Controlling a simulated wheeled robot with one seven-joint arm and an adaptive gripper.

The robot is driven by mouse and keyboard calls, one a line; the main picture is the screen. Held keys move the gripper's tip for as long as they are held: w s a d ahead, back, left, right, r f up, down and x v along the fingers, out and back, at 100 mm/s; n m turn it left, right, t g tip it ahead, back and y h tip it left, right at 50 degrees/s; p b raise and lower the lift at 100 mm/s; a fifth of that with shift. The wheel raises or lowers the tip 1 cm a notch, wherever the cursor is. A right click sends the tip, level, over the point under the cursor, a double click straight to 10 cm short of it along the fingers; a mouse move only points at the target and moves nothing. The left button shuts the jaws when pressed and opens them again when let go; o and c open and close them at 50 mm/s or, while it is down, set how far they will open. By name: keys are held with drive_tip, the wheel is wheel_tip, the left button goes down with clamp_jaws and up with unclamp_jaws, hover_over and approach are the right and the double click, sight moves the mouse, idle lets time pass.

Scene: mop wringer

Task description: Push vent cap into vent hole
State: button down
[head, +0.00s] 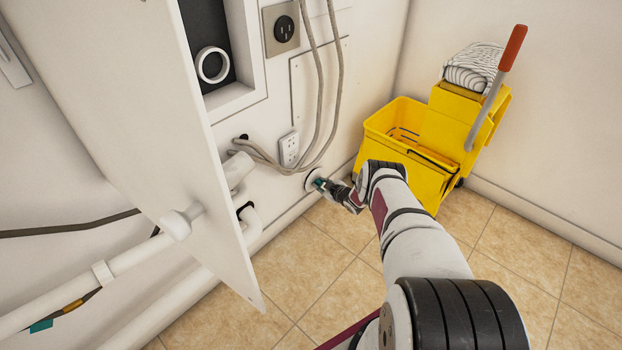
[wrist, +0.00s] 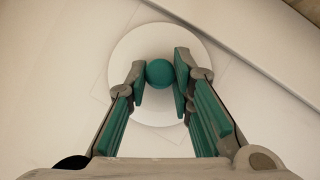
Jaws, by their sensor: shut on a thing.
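The vent cap (wrist: 152,36) is a round white disc with a round teal knob (wrist: 159,73) at its middle. In the wrist view my gripper (wrist: 160,80) has its teal-padded fingers on either side of the knob, shut on it. In the head view the cap (head: 311,180) is at the low part of the white wall, just above the baseboard, facing my gripper (head: 320,184). A dark edge shows along the cap's rim there. The vent hole is not clearly seen; I cannot tell how far the cap sits into it.
A yellow mop bucket (head: 395,120) with a red-handled wringer (head: 512,48) stands close to the right of my arm. An open white panel (head: 165,130) and white pipes (head: 130,258) are at the left. Grey cables (head: 318,85) hang above the cap. Tiled floor (head: 330,290) is clear below.

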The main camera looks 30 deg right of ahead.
drive_tip(key=shift+w+a, duration=0.15)
drive_tip(key=shift+w, duration=0.2)
idle(0.6)
drive_tip(key=c, duration=1.3)
unclamp_jaws()
drive_tip(key=shift+s, duration=0.1)
